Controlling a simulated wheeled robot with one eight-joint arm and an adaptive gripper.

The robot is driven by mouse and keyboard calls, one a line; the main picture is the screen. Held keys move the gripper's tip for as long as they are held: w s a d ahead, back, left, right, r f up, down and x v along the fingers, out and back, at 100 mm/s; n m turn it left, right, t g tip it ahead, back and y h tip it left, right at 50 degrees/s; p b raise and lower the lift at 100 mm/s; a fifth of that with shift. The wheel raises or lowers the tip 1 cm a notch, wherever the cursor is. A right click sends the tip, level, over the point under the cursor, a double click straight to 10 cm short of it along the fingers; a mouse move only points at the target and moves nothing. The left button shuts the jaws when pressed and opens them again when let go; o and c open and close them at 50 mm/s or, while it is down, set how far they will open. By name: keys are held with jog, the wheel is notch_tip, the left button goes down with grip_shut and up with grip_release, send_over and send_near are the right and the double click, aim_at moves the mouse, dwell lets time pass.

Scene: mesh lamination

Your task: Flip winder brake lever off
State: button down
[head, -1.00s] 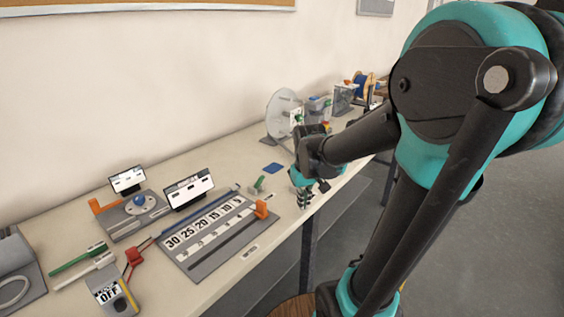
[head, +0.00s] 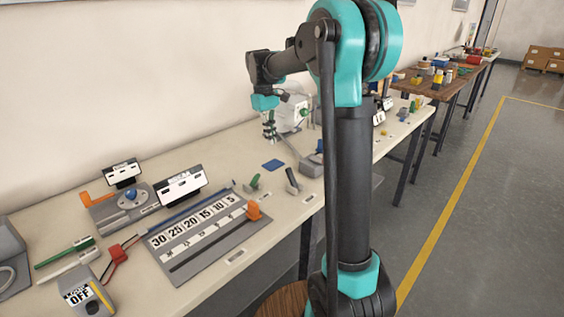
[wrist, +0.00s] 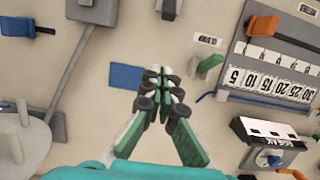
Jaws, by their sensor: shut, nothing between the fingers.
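My gripper (head: 269,134) is shut and empty, above the back of the bench, left of a clear disc on a winder-like unit (head: 292,112). In the wrist view its fingertips (wrist: 161,72) meet just right of a flat blue pad (wrist: 126,77). A small green lever (wrist: 210,64) stands to their right and a dark lever (wrist: 170,8) stands above them in the picture. Both levers show in the head view, the green one (head: 252,183) left of the dark one (head: 292,183). I cannot tell which lever is the winder brake.
A numbered slider board (head: 200,235) with an orange handle lies at the front. A grey arm (head: 284,146) slopes to a base (head: 311,166) near the gripper. Small display units (head: 182,185) stand at left. Bare bench lies around the blue pad.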

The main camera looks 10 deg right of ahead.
aim_at(292, 179)
jog(key=f, duration=0.3)
jog(key=s+f, duration=0.1)
jog(key=f, duration=0.2)
jog(key=d+f, duration=0.1)
jog(key=f, duration=0.3)
jog(key=shift+s+d, duration=0.1)
jog(key=shift+s, duration=0.2)
jog(key=shift+s+d+r, duration=0.6)
jog(key=shift+s+r, duration=0.1)
jog(key=shift+s, duration=0.2)
jog(key=shift+s+d+r, duration=0.4)
jog(key=shift+s, duration=0.1)
jog(key=shift+s+d+r, duration=0.1)
jog(key=shift+s, duration=0.05)
jog(key=shift+t, duration=0.3)
